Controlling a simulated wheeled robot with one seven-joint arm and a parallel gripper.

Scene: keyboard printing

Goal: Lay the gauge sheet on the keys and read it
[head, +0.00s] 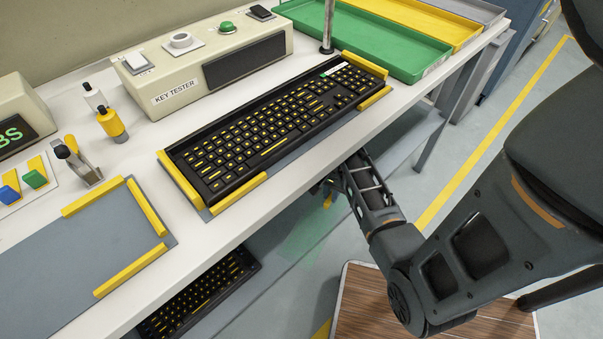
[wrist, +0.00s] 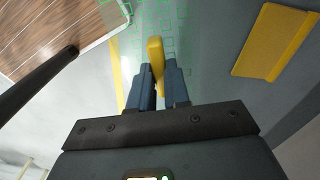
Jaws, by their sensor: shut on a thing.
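The keyboard (head: 275,125), black with yellow legends, lies on the bench between yellow corner stops in the head view. The gauge sheet (head: 308,232) is clear with a faint green tint and hangs below the bench's front edge. In the wrist view the gauge sheet (wrist: 178,14) shows green key outlines and a yellow tab (wrist: 155,50). My gripper (wrist: 158,70) is shut on that tab. In the head view my gripper is partly hidden by the bench edge, low and in front of the keyboard.
A key tester box (head: 205,65) stands behind the keyboard, with a green tray (head: 437,70) at the back right. A metal post (head: 328,30) rises near the keyboard's far end. An empty grey mat (head: 80,255) lies left. Another keyboard (head: 200,295) sits on the lower shelf.

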